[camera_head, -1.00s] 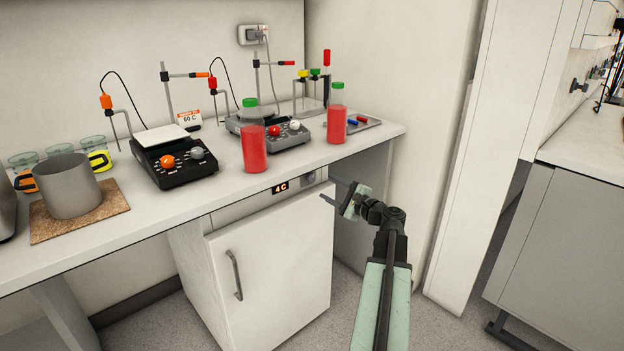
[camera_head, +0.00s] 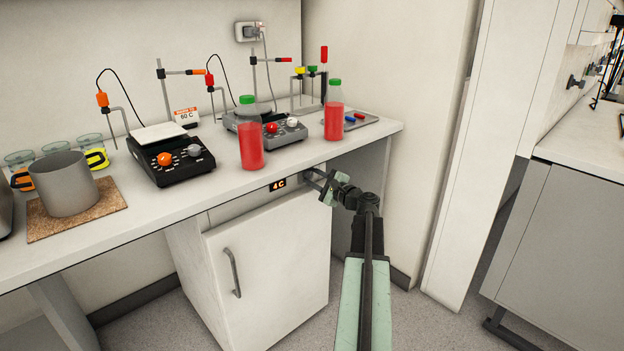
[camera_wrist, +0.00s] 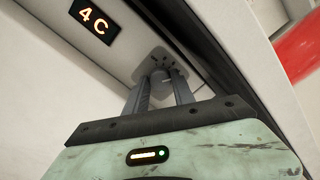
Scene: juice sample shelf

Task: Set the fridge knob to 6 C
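The fridge's small display (camera_head: 278,185) reads 4 C, and it also shows at the upper left of the wrist view (camera_wrist: 94,17). The grey fridge knob (camera_wrist: 160,77) sits on the panel to the right of the display. My gripper (camera_wrist: 161,88) points at it, with one finger on either side of the knob. The fingers are apart; whether they touch the knob is not clear. In the head view my gripper (camera_head: 317,183) is at the panel under the counter edge, and the knob is mostly hidden behind it.
The white fridge door (camera_head: 270,265) is shut below the panel. The counter (camera_head: 215,190) overhangs just above my gripper. Two red juice bottles (camera_head: 250,140) (camera_head: 334,115) stand near its front edge. A wall (camera_head: 415,130) rises to the right.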

